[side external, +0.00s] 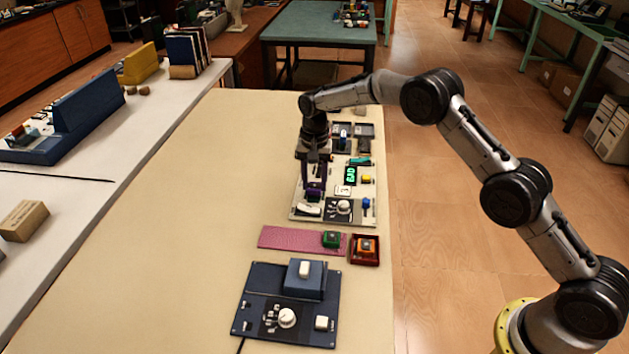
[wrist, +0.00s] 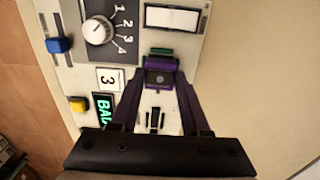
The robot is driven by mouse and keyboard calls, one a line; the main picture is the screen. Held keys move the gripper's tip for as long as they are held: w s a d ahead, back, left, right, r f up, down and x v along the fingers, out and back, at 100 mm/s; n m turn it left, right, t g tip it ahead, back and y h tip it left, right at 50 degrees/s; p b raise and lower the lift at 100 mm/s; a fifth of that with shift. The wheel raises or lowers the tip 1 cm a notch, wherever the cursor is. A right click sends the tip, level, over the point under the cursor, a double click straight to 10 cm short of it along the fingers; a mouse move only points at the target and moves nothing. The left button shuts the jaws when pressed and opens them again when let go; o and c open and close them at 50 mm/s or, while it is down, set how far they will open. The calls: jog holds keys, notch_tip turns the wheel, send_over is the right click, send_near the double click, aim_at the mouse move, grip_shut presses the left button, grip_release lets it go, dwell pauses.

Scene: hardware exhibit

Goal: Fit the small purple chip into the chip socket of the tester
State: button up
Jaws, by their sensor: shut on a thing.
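The tester (side external: 362,209) is a pale panel with a dial (wrist: 97,30), a card marked 3 (wrist: 109,78) and a lit green display (side external: 350,174) reading BAD. My gripper (wrist: 162,82) is over the tester, pointing down, its dark fingers shut on the small purple chip (wrist: 160,77). In the side view my gripper (side external: 314,190) is low over the panel's left part, and the chip is mostly hidden by the fingers. A green piece (wrist: 161,53) shows just beyond the chip in the wrist view. The socket is not clearly visible, and I cannot tell whether the chip touches the panel.
The tester also has a white rocker (wrist: 172,17), a blue lever (wrist: 58,45) and a yellow button (wrist: 78,104). A pink mat (side external: 285,238) with a green block (side external: 331,239), a red tray (side external: 376,262) with an orange block, and a dark blue device (side external: 262,310) stand nearer. The table's left is clear.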

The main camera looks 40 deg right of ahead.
jog(key=shift+f, duration=0.65)
dwell(0.6)
jog(key=o, duration=1.5)
jog(key=shift+r, duration=3.75)
